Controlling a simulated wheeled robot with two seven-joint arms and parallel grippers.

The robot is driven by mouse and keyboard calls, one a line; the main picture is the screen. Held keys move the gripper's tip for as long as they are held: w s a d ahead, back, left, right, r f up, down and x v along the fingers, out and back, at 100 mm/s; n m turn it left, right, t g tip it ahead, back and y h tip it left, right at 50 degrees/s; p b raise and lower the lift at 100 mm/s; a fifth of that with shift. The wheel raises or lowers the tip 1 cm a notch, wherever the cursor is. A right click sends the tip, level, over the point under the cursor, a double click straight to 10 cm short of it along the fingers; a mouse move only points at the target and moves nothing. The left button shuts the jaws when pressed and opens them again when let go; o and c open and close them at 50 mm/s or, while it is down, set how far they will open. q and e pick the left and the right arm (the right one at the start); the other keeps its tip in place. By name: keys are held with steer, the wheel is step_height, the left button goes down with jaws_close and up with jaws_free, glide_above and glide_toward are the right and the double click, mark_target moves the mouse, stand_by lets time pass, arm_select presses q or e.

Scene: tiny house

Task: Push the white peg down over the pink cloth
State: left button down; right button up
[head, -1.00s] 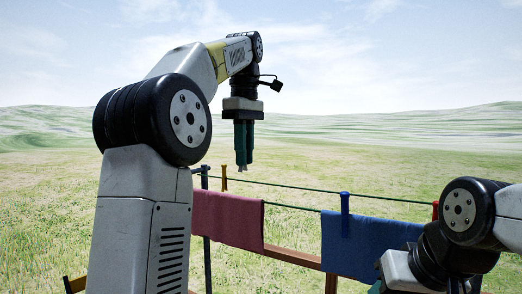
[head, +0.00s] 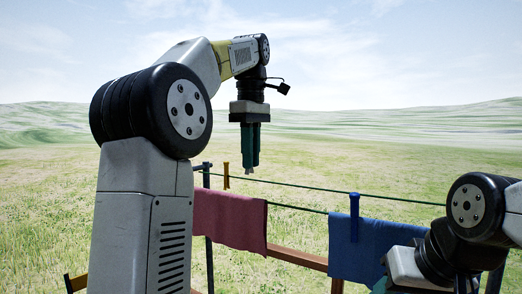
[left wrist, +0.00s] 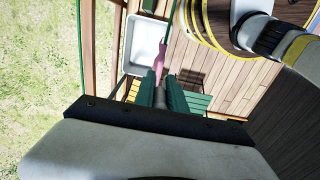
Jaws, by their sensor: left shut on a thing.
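My left gripper (head: 250,168) points straight down, shut on the white peg (head: 249,172). Only a small pale tip of the peg shows below the green fingers. In the head view they appear above the right part of the pink cloth (head: 228,219), with a gap between. The pink cloth hangs over a green line. In the left wrist view, the cloth shows as a narrow pink strip (left wrist: 160,60) just beyond the fingers (left wrist: 160,95). The peg is hard to make out there.
A blue cloth (head: 375,250) with a blue peg (head: 354,205) hangs to the right. A yellow peg (head: 226,175) stands on the far line. A wooden rail (head: 297,257) runs behind the cloths. A white basin (left wrist: 143,45) lies below in the left wrist view.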

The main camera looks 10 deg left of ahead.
arm_select(q)
steer(key=shift+f, duration=2.7)
steer(key=shift+f, duration=2.6)
steer(key=c, duration=1.3)
jaws_free()
step_height(320, 180, up, 8)
steer(key=shift+f, duration=0.1)
steer(key=shift+d, duration=0.15)
